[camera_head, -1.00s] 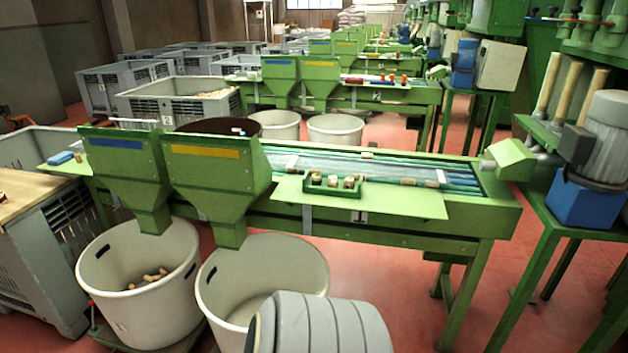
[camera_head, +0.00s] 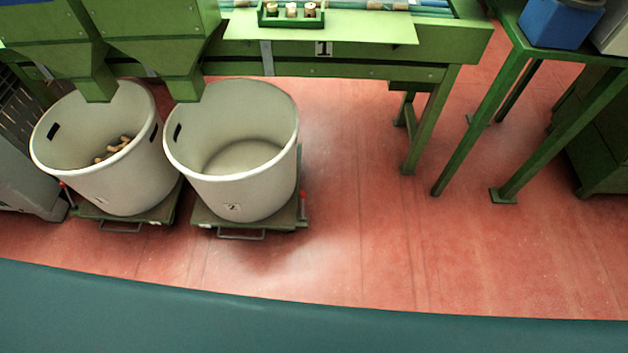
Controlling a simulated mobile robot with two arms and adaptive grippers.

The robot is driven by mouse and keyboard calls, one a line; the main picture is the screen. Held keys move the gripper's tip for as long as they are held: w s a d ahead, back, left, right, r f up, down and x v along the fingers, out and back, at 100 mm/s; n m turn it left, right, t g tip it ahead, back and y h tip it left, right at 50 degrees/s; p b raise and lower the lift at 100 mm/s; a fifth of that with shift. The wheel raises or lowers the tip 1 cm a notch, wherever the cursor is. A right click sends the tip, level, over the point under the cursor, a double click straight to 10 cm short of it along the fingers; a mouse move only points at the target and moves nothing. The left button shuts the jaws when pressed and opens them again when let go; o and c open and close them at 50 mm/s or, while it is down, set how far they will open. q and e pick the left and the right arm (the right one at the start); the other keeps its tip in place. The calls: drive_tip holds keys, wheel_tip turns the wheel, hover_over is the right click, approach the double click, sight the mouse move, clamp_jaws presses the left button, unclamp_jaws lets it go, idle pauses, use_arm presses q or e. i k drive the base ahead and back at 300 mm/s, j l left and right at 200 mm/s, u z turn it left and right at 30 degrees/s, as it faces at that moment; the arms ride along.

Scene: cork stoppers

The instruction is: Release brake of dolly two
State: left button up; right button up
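Dolly two (camera_head: 207,219) is a low green platform with a metal handle loop at its front. It stands on the red floor under a white bin (camera_head: 240,200) marked 2, which looks empty. A small red part (camera_head: 303,204) shows upright at the dolly's right side. It looks like a brake lever, but its setting is too small to tell. The bin hides most of the dolly's top and its wheels. Neither of my grippers is in view.
Left of it, another dolly (camera_head: 158,214) carries a white bin (camera_head: 105,187) with several corks (camera_head: 113,150). Green hoppers (camera_head: 160,50) hang above both bins. A green table (camera_head: 370,70) marked 1 stands behind. The floor (camera_head: 360,220) to the right is clear.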

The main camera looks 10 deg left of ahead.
sight(301, 194)
drive_tip(key=u, duration=0.3)
drive_tip(key=i+l+u, duration=0.2)
drive_tip(key=l, duration=0.3)
drive_tip(key=i+l+u, duration=0.25)
drive_tip(key=l, duration=0.3)
drive_tip(key=i+l+u, duration=0.2)
drive_tip(key=l, duration=0.4)
drive_tip(key=l+u, duration=0.2)
drive_tip(key=l, duration=0.35)
drive_tip(key=l+u, duration=0.2)
drive_tip(key=l, duration=0.45)
drive_tip(key=i, duration=0.1)
